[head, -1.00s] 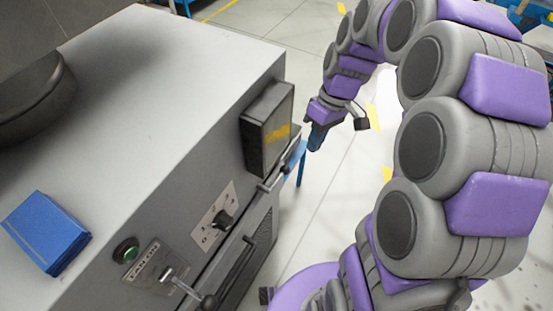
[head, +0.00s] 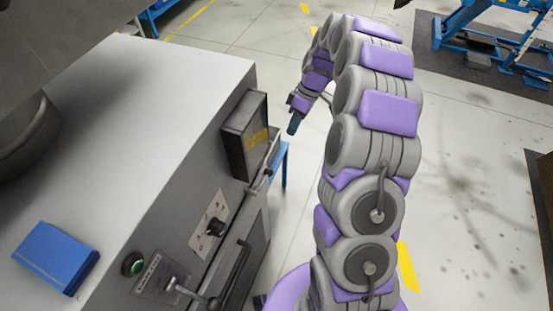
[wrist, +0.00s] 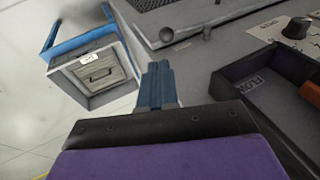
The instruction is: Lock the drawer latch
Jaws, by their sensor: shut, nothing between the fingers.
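My gripper (head: 294,123) has narrow blue fingers, shut and empty, pointing down beyond the right side of the grey cabinet (head: 150,110). In the wrist view its fingers (wrist: 157,82) are pressed together, apart from everything around them. A small grey drawer unit (wrist: 95,72) in a blue frame, with a dark handle and a white label, stands left of the fingers there. On the cabinet front, a metal lever (head: 180,288) sits on a labelled plate, and a long dark bar handle (head: 236,275) runs beside it. I cannot tell which part is the drawer latch.
A black box (head: 246,135) with a yellow mark juts from the cabinet front, close to my gripper. A black knob (head: 216,227) and green button (head: 133,263) are on the front. A blue box (head: 56,257) lies on top.

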